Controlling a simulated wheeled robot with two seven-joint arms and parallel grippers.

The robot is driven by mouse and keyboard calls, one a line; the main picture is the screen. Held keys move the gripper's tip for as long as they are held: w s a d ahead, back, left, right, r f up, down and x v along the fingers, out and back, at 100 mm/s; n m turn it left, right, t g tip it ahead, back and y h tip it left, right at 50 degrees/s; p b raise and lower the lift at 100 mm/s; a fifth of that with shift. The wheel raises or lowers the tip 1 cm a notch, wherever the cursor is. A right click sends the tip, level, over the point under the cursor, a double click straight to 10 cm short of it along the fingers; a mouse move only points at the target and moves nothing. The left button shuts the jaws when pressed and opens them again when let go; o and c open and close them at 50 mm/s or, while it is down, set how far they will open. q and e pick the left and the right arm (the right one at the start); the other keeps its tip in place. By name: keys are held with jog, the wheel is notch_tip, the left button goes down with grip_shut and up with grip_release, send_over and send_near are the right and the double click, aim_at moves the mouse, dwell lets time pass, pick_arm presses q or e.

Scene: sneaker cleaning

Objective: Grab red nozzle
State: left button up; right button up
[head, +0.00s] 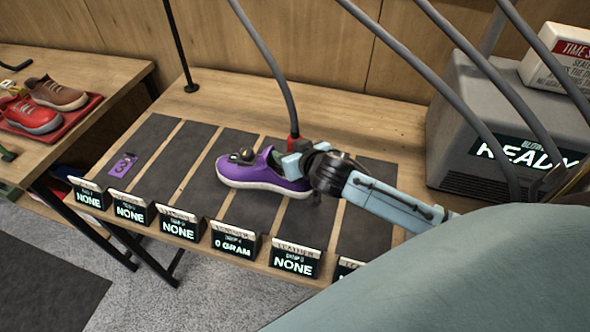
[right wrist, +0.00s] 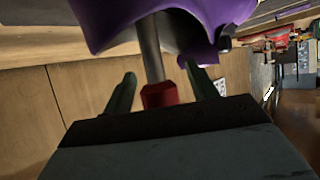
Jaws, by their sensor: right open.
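The red nozzle (head: 293,144) hangs at the end of a grey hose above the table, at the heel end of the purple sneaker (head: 262,176). In the right wrist view the red nozzle (right wrist: 160,94) lies between the two green fingers of my right gripper (right wrist: 158,85), which are apart with gaps on both sides. In the head view my right gripper (head: 280,157) is at the nozzle and the shoe's heel, and its fingers are partly hidden. The purple sneaker (right wrist: 105,20) also shows just beyond the fingers. My left gripper is not in view.
The table (head: 400,119) has dark mats with several label displays along its front edge. A grey blower box (head: 462,100) stands at the right, and more grey hoses hang in front of it. Red and brown shoes (head: 45,100) sit on a table at the left.

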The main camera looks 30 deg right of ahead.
grip_shut()
dwell(0.3)
